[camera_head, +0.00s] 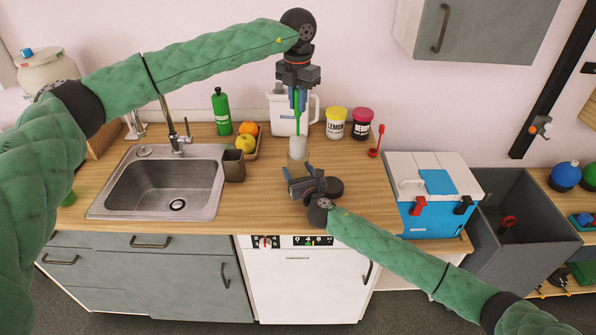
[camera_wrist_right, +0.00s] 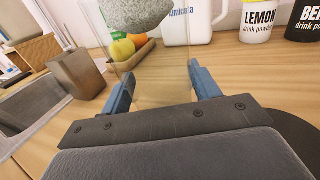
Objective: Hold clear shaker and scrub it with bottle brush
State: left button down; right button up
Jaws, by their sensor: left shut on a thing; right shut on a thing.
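The clear shaker (camera_head: 297,169) stands upright over the counter in the head view. My right gripper (camera_head: 297,179) is shut on it from the front. In the right wrist view the shaker (camera_wrist_right: 160,72) shows as a see-through wall between the blue fingers (camera_wrist_right: 163,88). My left gripper (camera_head: 298,97) points down above the shaker, shut on the green handle of the bottle brush (camera_head: 297,122). The brush's pale grey head (camera_head: 298,148) hangs at the shaker's top and appears to be inside it. The head also shows at the top of the right wrist view (camera_wrist_right: 135,12).
The sink (camera_head: 165,185) and a brown cup (camera_head: 233,167) are to the left. A fruit tray (camera_head: 249,155), white jug (camera_head: 283,118) and two powder tubs (camera_head: 335,124) stand behind. A blue-white cooler (camera_head: 432,190) is to the right. The counter between shaker and cooler is mostly clear.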

pick_arm(q)
jog(key=shift+r, duration=3.6)
pick_arm(e)
jog(key=o, duration=1.1)
